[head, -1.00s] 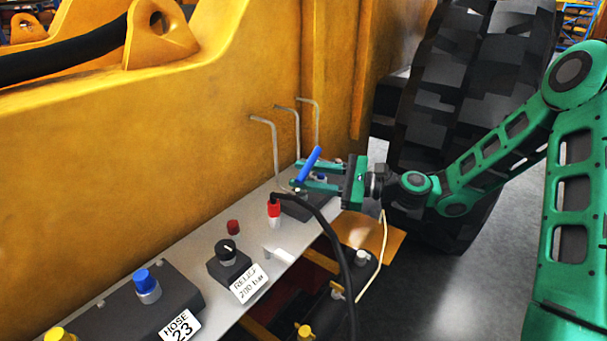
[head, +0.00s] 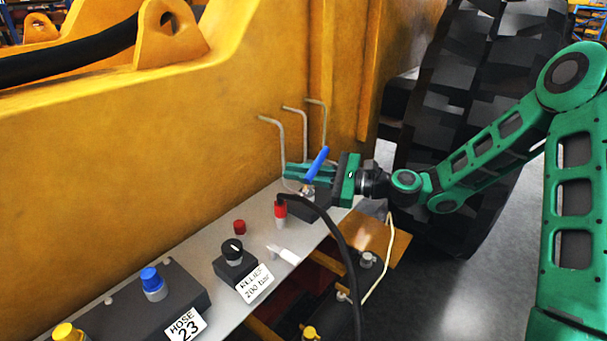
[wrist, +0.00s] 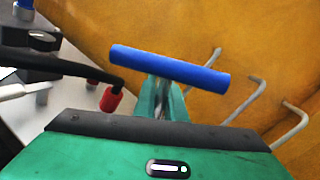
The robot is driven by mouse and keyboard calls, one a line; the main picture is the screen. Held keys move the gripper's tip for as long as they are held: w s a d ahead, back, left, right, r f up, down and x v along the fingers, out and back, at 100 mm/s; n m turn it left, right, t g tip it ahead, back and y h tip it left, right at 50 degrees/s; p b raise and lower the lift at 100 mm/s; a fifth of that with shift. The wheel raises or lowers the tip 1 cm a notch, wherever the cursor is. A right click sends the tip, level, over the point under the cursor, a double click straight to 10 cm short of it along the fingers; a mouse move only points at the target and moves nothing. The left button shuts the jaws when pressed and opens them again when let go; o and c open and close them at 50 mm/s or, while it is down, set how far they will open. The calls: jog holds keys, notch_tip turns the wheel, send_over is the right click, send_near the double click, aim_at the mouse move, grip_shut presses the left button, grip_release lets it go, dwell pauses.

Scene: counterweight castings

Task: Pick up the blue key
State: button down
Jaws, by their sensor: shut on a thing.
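The blue key (head: 317,163) has a blue bar handle on a thin stem, at the far end of the grey shelf in the head view. My gripper (head: 290,173) is shut on the key's stem, with the blue handle above the fingers and tilted. In the wrist view, the blue handle (wrist: 170,68) lies across the picture, beyond the green fingers (wrist: 160,97), which are close together around the stem. The key is above a dark block (head: 310,203) on the shelf. The fingers hide part of the stem, and I cannot tell whether its lower end is clear of the block.
Bent metal rods (head: 278,140) stand behind my gripper by the yellow wall (head: 180,150). A black knob (head: 233,250), a red cap (head: 239,227) and a blue cap (head: 152,281) sit nearer. A large tyre (head: 480,120) stands at right.

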jog(key=shift+r, duration=0.15)
jog(key=s+a+r, duration=0.7)
jog(key=s+r, duration=0.1)
jog(key=r, duration=0.2)
jog(key=shift+s+a+r, duration=0.35)
